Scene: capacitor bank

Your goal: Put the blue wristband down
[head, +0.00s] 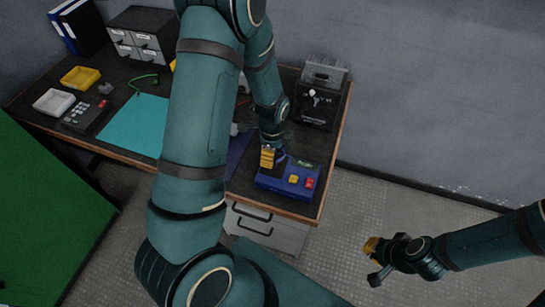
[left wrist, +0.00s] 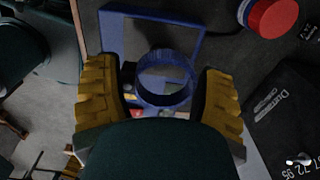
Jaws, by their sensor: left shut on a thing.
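My left gripper (head: 268,158) is over the right end of the workbench, just above the blue unit with coloured buttons (head: 287,180). In the left wrist view, the blue wristband (left wrist: 166,97) is a round ring between the two yellow fingers of the left gripper (left wrist: 160,100), which is shut on it. My dark palm cover hides the lower part of that view. I cannot tell whether the band touches anything below. My right gripper (head: 373,248) is away from the bench, over the floor at the right; its fingers are too small to judge.
A black device with a knob (head: 318,103) stands behind the blue unit. A red cap (left wrist: 272,16) shows in the wrist view. My arm hides the bench's middle.

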